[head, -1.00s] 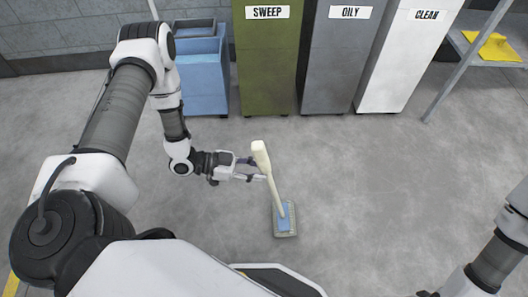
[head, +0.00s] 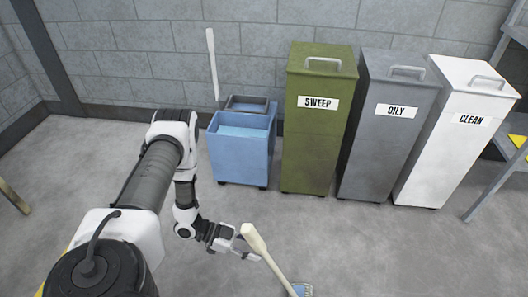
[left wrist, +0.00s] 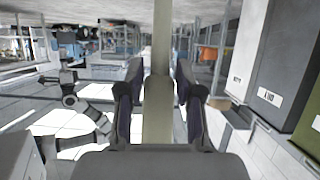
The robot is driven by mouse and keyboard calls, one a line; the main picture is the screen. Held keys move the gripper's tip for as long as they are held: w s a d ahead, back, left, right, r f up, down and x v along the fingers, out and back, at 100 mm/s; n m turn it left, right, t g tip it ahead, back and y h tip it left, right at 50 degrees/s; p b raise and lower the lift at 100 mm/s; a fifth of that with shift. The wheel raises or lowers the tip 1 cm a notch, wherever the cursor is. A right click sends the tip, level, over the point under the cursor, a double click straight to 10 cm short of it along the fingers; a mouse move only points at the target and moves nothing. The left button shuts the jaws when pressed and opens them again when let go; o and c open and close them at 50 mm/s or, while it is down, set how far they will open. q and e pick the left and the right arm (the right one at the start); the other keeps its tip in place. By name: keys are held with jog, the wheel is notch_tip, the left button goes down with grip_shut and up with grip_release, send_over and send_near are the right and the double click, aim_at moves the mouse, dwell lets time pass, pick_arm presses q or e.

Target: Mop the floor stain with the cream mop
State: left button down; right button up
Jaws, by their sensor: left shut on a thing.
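The cream mop (head: 264,253) has a long pale handle and a blue-and-grey head (head: 301,290), cut off by the bottom edge of the head view. My left gripper (head: 250,244) is shut on the handle near its upper end, and the handle is tilted. In the left wrist view the handle (left wrist: 158,90) runs between the two fingers. No stain stands out on the visible floor. In the left wrist view, white arm links that look like my right arm show at the left; its gripper is too small to read.
A blue mop bucket (head: 240,165) stands by the back wall, a pale pole (head: 212,65) above it. Right of it stand a green SWEEP bin (head: 315,150), grey OILY bin (head: 385,140) and white CLEAN bin (head: 450,145). A metal shelf (head: 498,180) is far right. The floor before the bins is clear.

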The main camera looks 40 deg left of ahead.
pick_arm(q)
jog(key=s+a+f+y+p, duration=0.1)
jog(key=s+a+p, duration=0.1)
jog(key=s+a, duration=0.3)
jog(key=s+a+f+g+y+p, duration=0.1)
jog(key=s+a, duration=0.4)
jog(key=a, duration=0.6)
jog(key=shift+a+f+p, duration=0.2)
jog(key=shift+f+p, duration=0.1)
jog(key=shift+p, duration=0.1)
jog(key=shift+s, duration=0.15)
jog(key=s+d+r+p, duration=0.6)
jog(key=s+r+p, duration=0.3)
jog(key=s+p, duration=0.1)
jog(key=shift+d, duration=0.2)
dwell(0.6)
jog(key=shift+w, duration=0.1)
dwell(0.4)
